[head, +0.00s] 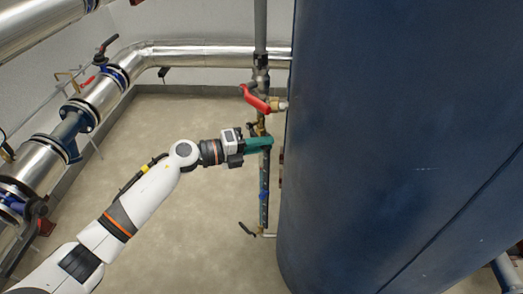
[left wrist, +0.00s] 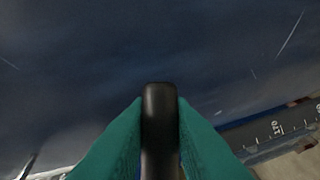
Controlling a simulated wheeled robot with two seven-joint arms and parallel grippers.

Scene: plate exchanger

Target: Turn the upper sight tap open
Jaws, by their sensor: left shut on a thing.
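My left gripper (head: 262,143) has green fingers and is at the upper part of the sight glass (head: 263,205), beside the blue tank. In the left wrist view its two fingers (left wrist: 160,130) are closed on a black rounded handle (left wrist: 160,105), which I take to be the lever of the upper sight tap. In the head view brass and black parts of the upper sight tap (head: 259,127) show just above the fingers; the fingers hide the rest. How far the tap is turned I cannot tell. My right gripper is not in view.
The large blue tank (head: 390,130) stands right beside the fingers. A red lever (head: 256,99) sits above on the vertical pipe (head: 260,30). A lower tap with a black lever (head: 247,229) is near the floor. Silver pipes (head: 105,95) run along the left; the floor between is clear.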

